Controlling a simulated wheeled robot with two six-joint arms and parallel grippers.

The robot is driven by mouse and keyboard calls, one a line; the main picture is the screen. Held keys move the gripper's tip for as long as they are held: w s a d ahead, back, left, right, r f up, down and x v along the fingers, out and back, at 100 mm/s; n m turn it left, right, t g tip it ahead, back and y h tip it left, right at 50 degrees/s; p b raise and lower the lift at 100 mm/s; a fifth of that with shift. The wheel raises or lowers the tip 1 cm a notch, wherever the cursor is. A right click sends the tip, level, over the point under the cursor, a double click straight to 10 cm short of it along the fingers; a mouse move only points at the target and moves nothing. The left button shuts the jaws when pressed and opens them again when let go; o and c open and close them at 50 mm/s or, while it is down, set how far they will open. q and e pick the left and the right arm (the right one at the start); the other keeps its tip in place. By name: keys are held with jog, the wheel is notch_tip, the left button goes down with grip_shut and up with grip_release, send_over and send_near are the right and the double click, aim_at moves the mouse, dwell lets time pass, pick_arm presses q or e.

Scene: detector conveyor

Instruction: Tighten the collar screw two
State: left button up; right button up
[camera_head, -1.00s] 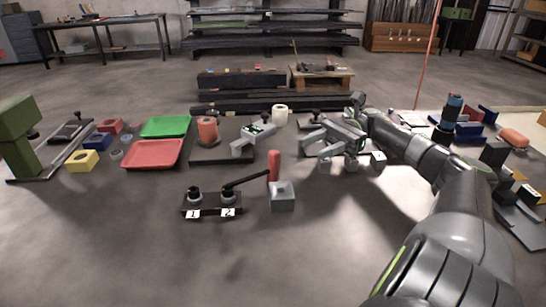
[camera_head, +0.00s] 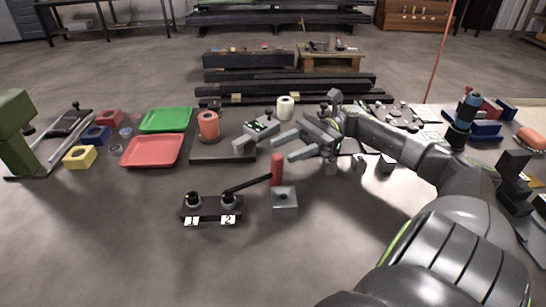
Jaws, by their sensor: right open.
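A small dark block with two collar screws stands on the table at front centre. Its white labels read 1 and 2. Collar screw two (camera_head: 228,200) is the right one, above label 2 (camera_head: 228,219); collar screw one (camera_head: 193,201) is to its left. A black wrench with a red handle (camera_head: 277,169) reaches from screw two up to the right, its handle by a grey block (camera_head: 285,203). My right gripper (camera_head: 281,147) is open and empty, its fingers pointing left, close above and right of the red handle. My left gripper is out of view.
A red tray (camera_head: 152,151) and a green tray (camera_head: 166,120) lie at the left. A dark plate with an orange cylinder (camera_head: 208,125) stands behind the screws. A white roll (camera_head: 285,107) stands farther back.

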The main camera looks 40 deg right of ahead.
aim_at(273, 159)
jog(key=shift+w+a, duration=0.1)
jog(key=shift+a, duration=0.8)
jog(key=a+p, duration=0.2)
jog(key=a, duration=0.3)
jog(key=shift+f, duration=0.1)
jog(key=shift+w+a+f, duration=0.1)
jog(key=shift+a, duration=0.1)
jog(key=shift+d, duration=0.1)
jog(key=shift+c, duration=0.5)
grip_shut()
